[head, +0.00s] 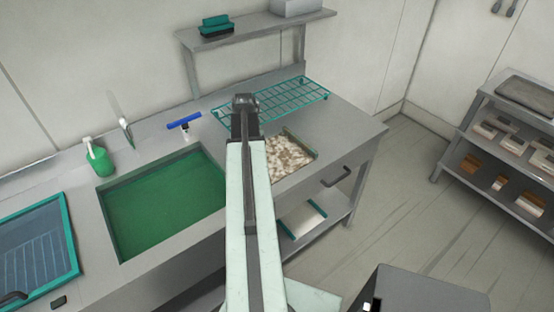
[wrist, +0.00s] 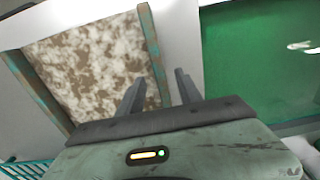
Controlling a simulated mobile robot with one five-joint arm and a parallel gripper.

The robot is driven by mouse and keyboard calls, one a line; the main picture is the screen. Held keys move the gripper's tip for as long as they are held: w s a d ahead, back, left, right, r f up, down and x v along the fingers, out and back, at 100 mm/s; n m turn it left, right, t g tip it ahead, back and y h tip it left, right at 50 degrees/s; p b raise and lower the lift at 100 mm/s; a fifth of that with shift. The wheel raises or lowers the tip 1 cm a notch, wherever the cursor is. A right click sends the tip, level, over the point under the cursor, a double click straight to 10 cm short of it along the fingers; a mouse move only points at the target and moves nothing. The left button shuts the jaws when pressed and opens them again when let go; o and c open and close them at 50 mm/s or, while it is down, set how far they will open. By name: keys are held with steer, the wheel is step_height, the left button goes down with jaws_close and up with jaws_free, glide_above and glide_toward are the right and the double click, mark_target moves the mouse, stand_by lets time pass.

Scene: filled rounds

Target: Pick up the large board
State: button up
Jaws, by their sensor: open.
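I cannot tell for certain which thing is the large board. A speckled brown-and-white panel (head: 288,157) with teal edge strips lies at the counter's right part, partly hidden behind my arm. It also shows in the wrist view (wrist: 95,65), at the left. A smaller-looking white board (head: 302,219) with teal edges lies on the shelf below the counter. My gripper (wrist: 160,82) is open with nothing between its fingers. In the head view the fingers are hidden.
A green-filled sink (head: 165,200) is left of my arm. A teal wire rack (head: 290,97) stands behind the panel. A shelf unit (head: 480,95) stands right; floor between is clear.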

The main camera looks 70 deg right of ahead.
step_height(320, 180, down, 4)
steer(key=b, duration=0.2)
steer(key=shift+w+d+b, duration=0.1)
steer(key=shift+d+b, duration=0.05)
steer(key=shift+b, duration=0.2)
steer(key=shift+r, duration=0.25)
jaws_close()
